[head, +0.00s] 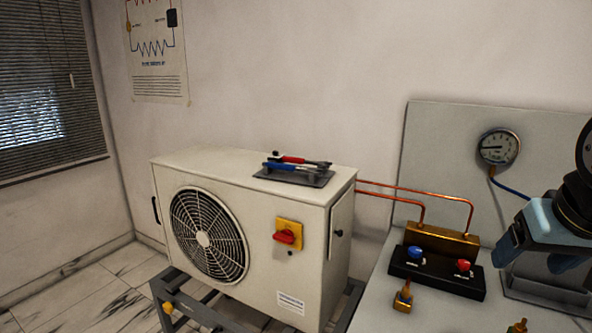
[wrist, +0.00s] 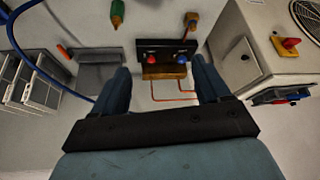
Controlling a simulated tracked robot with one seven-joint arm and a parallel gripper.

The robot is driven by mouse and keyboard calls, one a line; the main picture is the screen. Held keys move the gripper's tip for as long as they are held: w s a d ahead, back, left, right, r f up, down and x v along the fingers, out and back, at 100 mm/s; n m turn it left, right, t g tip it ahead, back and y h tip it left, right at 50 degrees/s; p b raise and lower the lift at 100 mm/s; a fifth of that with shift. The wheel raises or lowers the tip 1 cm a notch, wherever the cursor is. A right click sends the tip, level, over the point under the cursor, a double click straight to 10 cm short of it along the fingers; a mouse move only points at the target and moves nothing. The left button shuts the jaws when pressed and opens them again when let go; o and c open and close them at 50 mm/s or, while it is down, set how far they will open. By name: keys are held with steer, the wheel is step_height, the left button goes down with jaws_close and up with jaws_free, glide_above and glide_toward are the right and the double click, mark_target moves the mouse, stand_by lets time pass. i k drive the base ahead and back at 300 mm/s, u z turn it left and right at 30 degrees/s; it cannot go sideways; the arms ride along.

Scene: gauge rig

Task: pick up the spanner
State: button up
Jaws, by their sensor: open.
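A dark tray (head: 318,180) lies on top of the white fan unit and holds a red-handled tool (head: 292,159) and a blue-handled tool (head: 282,168). Both look long and thin with grey metal ends; I cannot tell which is the spanner. The tray also shows at the right edge of the wrist view (wrist: 270,97), partly cut off. My gripper (head: 507,243) is at the right of the head view, well apart from the tray. In the wrist view my gripper (wrist: 163,80) is open, with nothing between its fingers.
The white fan unit (head: 262,205) has a red switch (head: 286,236) on its front. A brass manifold (head: 437,242) with blue and red knobs and copper pipes stands on the bench, left of my gripper. A gauge (head: 498,147) is on the back panel. Small brass fittings (head: 403,298) stand in front.

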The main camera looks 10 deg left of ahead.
mark_target(317, 171)
steer(key=u, duration=0.25)
steer(key=i, duration=0.15)
steer(key=z, duration=2.8)
steer(key=k, duration=1.9)
steer(key=u, duration=4.65)
steer(key=k, duration=0.1)
steer(key=z, duration=2.35)
